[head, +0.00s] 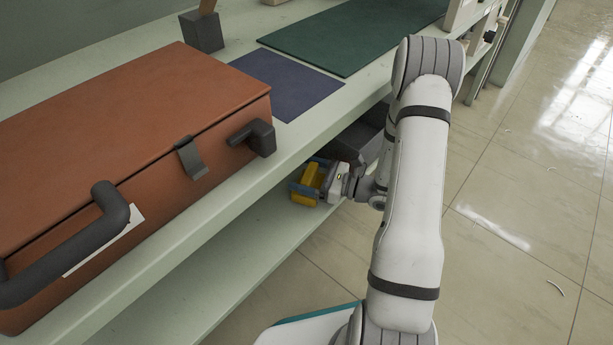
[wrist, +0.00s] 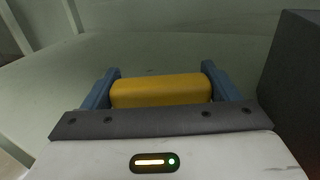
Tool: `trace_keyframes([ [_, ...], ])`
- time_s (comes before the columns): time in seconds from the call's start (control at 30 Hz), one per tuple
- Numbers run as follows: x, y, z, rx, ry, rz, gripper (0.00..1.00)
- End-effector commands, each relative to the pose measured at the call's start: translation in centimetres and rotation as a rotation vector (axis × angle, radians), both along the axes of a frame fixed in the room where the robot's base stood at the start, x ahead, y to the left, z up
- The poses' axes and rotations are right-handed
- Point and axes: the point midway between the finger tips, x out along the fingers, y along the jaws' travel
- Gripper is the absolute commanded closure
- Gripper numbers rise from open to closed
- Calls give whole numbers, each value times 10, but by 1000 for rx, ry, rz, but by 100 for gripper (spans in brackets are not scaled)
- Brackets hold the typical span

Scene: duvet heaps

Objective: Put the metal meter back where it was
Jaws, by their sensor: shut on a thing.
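My gripper (head: 303,189) reaches in under the upper shelf, above the lower shelf (head: 235,250). Its blue fingers are shut on a yellow thing (head: 312,181) with rounded edges. In the wrist view the yellow thing (wrist: 160,90) lies across between the two fingers of my gripper (wrist: 160,82). No metal surface or dial shows on it, so I cannot tell whether it is the metal meter. Its underside is hidden, and I cannot tell whether it touches the shelf. No other thing that looks like a meter is in view.
A dark grey box (head: 356,143) stands beside my gripper on the lower level; a dark grey wall (wrist: 293,75) is close at right in the wrist view. Above are a brown case (head: 120,130), a purple mat (head: 287,82) and a green mat (head: 350,35). Lower shelf left of my gripper is clear.

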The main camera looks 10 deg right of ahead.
Motion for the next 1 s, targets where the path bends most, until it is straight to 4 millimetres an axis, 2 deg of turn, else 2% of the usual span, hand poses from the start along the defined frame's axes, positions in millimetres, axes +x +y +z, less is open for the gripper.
trace_keyframes([
  [0.27,0,1,-2,0,-1,1,46],
  [0.3,0,1,-2,-1,-1,1,18],
  [0.5,0,1,-1,-1,-1,1,1],
  [0.83,0,0,4,-1,-1,2,0],
  [1.0,-12,-21,5,1,2,-4,0],
])
